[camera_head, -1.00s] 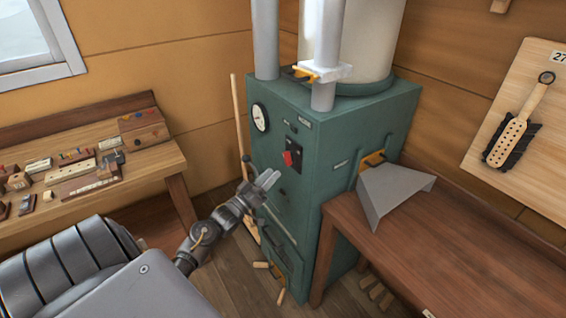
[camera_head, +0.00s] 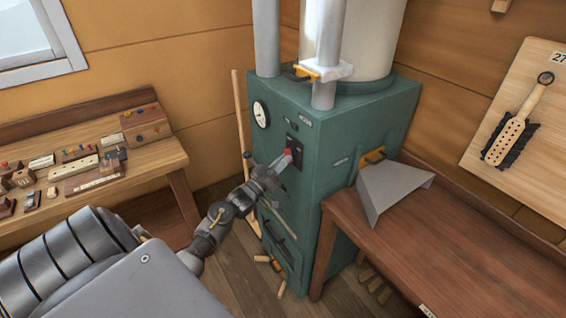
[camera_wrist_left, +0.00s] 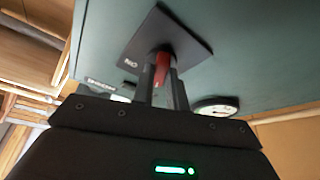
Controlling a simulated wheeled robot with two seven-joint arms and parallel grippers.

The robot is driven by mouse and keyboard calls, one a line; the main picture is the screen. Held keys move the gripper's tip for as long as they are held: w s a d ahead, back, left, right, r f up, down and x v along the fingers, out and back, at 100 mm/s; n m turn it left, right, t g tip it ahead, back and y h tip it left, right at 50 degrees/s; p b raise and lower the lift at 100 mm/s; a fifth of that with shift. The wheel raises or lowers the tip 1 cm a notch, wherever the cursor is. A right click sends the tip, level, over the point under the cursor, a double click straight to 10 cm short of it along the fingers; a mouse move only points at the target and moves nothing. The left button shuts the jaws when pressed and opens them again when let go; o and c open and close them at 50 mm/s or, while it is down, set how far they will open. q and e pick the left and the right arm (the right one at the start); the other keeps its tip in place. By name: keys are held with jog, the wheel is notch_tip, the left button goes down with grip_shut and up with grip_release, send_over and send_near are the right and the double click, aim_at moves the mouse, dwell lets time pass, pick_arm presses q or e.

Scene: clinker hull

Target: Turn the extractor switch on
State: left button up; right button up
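The extractor switch has a red lever (camera_head: 288,152) on a dark plate, on the front of the green extractor cabinet (camera_head: 340,135). In the left wrist view the lever (camera_wrist_left: 162,66) stands out from the dark plate (camera_wrist_left: 180,38), which bears an "ON" mark near one edge. My left gripper (camera_head: 280,162) is at the switch. The fingers partly hide the lever. My right gripper is not in view.
A round gauge (camera_head: 261,114) sits above left of the switch. A wooden bench with a grey hood (camera_head: 395,188) stands at the right. A workbench (camera_head: 160,165) with small blocks stands at the left. Wood pieces (camera_head: 278,275) lie on the floor below.

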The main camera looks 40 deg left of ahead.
pick_arm(q)
jog(key=shift+d, duration=0.1)
grip_shut()
jog(key=shift+w+a+m+g+h+b, duration=0.15)
jog(key=shift+m+g+h+b, duration=0.35)
jog(key=shift+m+h+b, duration=1.45)
jog(key=shift+s+a+m+g+h+b, duration=0.15)
jog(key=shift+m+g+h+b, duration=0.5)
jog(key=shift+m+b, duration=2.35)
jog(key=shift+w+a+m+g+h+b, duration=0.25)
jog(key=shift+m+h+b, duration=1.1)
jog(key=shift+m, duration=2.4)
jog(key=shift+s, duration=0.1)
jog(key=o, duration=0.8)
grip_release()
jog(key=shift+c, duration=0.2)
jog(key=shift+s+a, duration=0.1)
